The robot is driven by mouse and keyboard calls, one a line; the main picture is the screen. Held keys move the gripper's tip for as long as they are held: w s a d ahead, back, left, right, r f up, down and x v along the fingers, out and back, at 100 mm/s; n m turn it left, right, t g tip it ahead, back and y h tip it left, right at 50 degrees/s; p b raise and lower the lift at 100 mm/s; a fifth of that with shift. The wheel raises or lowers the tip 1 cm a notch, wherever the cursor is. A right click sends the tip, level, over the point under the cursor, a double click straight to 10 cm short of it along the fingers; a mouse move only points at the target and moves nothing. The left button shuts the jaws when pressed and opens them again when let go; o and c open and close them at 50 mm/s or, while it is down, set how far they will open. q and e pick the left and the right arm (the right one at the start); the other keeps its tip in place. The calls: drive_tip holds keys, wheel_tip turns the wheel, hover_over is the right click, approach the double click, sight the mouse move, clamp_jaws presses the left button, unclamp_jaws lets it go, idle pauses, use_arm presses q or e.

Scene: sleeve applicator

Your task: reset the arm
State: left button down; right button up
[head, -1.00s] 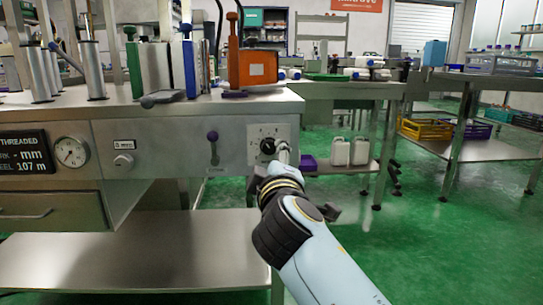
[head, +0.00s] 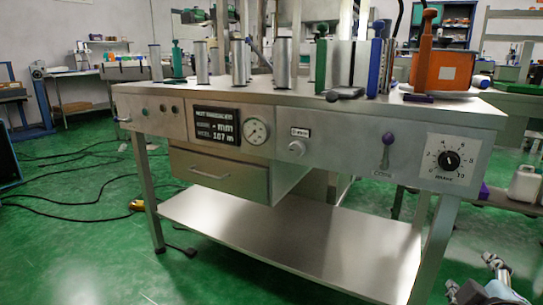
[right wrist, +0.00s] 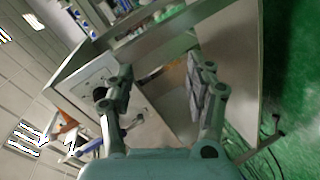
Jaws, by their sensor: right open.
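My right gripper (head: 474,274) shows at the lower right corner of the head view, below and right of the machine's dial. In the right wrist view its two fingers (right wrist: 158,72) stand wide apart with nothing between them. The black dial knob (head: 450,160) sits on a white numbered plate at the right end of the steel machine front (head: 340,150). The knob also shows in the right wrist view (right wrist: 100,94), partly behind a finger, apart from it. A purple-knobbed lever (head: 387,150) stands left of the dial. My left gripper is out of view.
The machine's lower shelf (head: 290,235) and right leg (head: 436,240) are left of my right gripper. An orange box (head: 443,70) and blue and green upright plates stand on top. White jugs (head: 524,184) are at the right. Green floor in front is open, with cables at left.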

drive_tip(key=s+a+f+m+g+y+p, duration=0.25)
drive_tip(key=s+f+g, duration=0.35)
drive_tip(key=s+f, duration=0.65)
drive_tip(key=s+a+f+m+g+y+p, duration=0.2)
drive_tip(key=s+f+m+g+y+p, duration=0.25)
drive_tip(key=s+f, duration=0.8)
use_arm(q)
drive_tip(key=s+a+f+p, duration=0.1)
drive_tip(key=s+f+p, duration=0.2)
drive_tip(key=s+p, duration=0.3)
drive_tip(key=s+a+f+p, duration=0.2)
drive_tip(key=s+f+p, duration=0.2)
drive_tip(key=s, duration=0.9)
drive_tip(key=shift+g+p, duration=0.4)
drive_tip(key=shift+p, duration=0.65)
use_arm(e)
drive_tip(key=s+d+f+g, duration=0.1)
drive_tip(key=s, duration=1.7)
drive_tip(key=shift+s+d+f+h, duration=0.15)
drive_tip(key=shift+s+d+h, duration=0.1)
drive_tip(key=shift+d+h, duration=0.1)
drive_tip(key=shift+g, duration=0.25)
